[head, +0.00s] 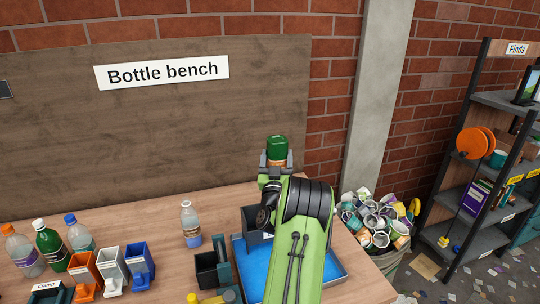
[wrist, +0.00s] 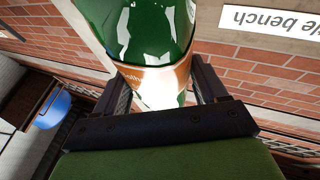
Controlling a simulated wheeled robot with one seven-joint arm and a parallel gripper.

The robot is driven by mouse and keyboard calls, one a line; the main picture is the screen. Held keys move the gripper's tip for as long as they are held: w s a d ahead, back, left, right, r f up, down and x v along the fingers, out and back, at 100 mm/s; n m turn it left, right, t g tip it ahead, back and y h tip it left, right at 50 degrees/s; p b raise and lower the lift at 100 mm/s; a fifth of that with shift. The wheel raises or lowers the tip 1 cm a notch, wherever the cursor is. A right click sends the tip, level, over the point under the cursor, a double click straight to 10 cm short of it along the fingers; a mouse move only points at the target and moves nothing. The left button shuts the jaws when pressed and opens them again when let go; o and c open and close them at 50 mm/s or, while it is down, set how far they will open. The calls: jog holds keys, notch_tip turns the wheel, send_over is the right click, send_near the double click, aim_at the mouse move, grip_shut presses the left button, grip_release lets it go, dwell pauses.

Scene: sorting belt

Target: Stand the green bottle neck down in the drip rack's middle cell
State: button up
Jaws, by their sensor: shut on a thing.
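My gripper (head: 277,168) is shut on a green bottle (head: 277,146) and holds it up above the back of the bench. The bottle's wide dark green end is uppermost in the head view, with no cap showing there; its lower part is hidden by my gripper. In the wrist view the green bottle (wrist: 150,30) sits between the jaws, which grip near its orange and white label. Its neck does not show. A dark grey box-like part (head: 256,221), perhaps of the drip rack, stands at the blue tray (head: 337,267); my arm hides much of it, so its cells cannot be told.
A clear bottle (head: 190,226) stands left of the tray, near a dark holder (head: 207,271). Several capped bottles, one green (head: 50,246), and orange, white and blue bins (head: 140,264) stand at left. A full waste bin (head: 378,222) is beyond the bench's right edge.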

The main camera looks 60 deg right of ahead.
notch_tip(320, 180, down, 18)
jog(key=b, duration=1.7)
jog(key=shift+f, duration=0.25)
jog(key=o, duration=1.2)
jog(key=shift+c, duration=0.2)
jog(key=b+v, duration=0.4)
jog(key=v, duration=0.8)
jog(key=shift+b, duration=0.35)
jog(key=shift+w, duration=0.1)
